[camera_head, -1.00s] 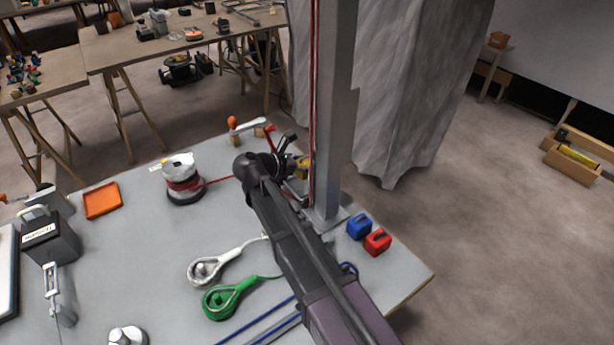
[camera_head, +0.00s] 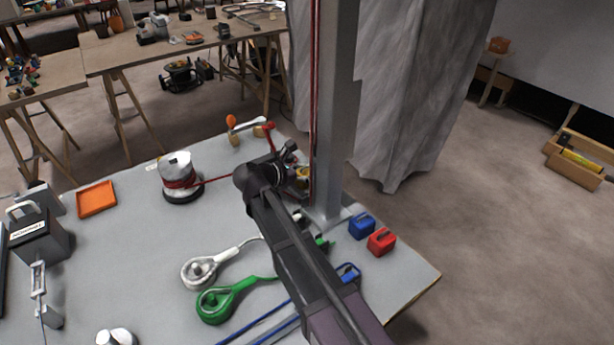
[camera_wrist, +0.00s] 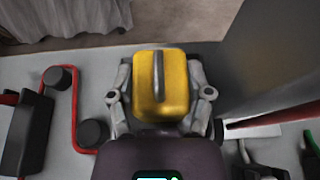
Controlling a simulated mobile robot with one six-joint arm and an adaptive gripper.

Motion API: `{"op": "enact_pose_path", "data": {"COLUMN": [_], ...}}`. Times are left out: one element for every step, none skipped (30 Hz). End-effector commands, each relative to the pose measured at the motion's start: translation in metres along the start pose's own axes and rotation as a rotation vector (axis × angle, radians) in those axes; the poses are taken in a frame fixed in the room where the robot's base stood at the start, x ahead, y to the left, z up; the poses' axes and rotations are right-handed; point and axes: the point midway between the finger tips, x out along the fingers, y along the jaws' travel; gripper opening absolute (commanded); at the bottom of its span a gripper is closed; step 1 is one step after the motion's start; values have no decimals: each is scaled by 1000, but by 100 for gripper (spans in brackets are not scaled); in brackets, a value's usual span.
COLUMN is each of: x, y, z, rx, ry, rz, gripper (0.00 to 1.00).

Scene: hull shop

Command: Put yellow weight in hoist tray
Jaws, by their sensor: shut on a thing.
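The yellow weight (camera_wrist: 162,88) is a rounded block with a dark bar handle on top, held between the two fingers of my gripper (camera_wrist: 161,95) in the wrist view. The hoist tray is not clearly visible, and contact below the weight is hidden.
The grey post (camera_head: 334,120) rises close to my gripper. A winch drum (camera_head: 178,165) has a red line running toward the post. Blue (camera_head: 362,227) and red (camera_head: 382,241) weights sit right of the post. An orange tray (camera_head: 97,199) and looped white and green ropes lie on the table.

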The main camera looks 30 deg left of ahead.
Motion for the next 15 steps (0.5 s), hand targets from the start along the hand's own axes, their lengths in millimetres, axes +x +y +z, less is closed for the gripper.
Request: {"op": "enact_pose_path", "data": {"x": [0,0,0,0,0,0,0,0,1,1,1,1,1,1,1], "y": [0,0,0,0,0,0,0,0,0,0,0,0,0,0,0], "z": [1,1,1,1,1,1,1,0,-1,-2,-2,-2,-2,-2,-2], "rx": [0,0,0,0,0,0,0,0,0,0,0,0,0,0,0], "ry": [-2,-2,-2,-2,-2,-2,-2,-2,-2,-2,-2,0,0,0,0], "rz": [0,0,0,0,0,0,0,0,0,0,0,0,0,0,0], "gripper": [4,4,4,4,4,4,4,4,4,4,4,71,80,80,80]}}
